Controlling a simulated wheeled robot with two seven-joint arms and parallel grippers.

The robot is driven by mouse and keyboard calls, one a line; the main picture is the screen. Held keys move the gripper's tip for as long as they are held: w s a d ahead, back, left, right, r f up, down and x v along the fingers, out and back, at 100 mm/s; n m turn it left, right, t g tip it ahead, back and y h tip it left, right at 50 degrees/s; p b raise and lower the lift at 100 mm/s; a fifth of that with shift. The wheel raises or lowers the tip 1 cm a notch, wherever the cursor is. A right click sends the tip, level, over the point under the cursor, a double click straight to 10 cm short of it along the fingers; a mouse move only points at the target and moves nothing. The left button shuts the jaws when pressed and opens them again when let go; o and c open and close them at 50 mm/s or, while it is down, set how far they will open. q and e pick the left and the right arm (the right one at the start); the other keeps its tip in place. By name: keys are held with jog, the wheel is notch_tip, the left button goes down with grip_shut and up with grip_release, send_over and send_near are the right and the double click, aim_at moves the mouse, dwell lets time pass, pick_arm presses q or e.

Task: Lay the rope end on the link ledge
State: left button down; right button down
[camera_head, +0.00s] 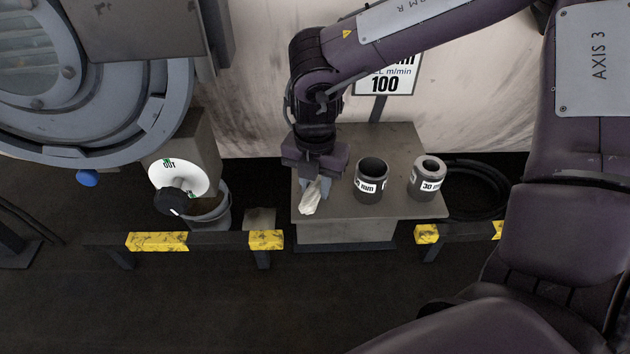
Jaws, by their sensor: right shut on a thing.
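My right gripper (313,182) points down over the left part of a grey block-like table (335,208). It is shut on the rope end (311,198), a pale, crumpled piece of cloth that hangs below the fingers. The rope end is over the table's front left corner; I cannot tell whether it touches the top. No part is clearly marked as the link ledge, and I cannot tell which surface it is. My left gripper is not in view.
A sign (386,82) reads 100. Yellow-black barriers (160,241) run in front. A white OUT disc (183,172) and a large round vessel (95,130) are left.

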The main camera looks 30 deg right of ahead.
jog(key=shift+w+f, duration=0.1)
jog(key=shift+w, duration=0.05)
jog(key=shift+f, duration=0.15)
jog(key=c, duration=1.1)
grip_release()
jog(key=shift+c, duration=0.2)
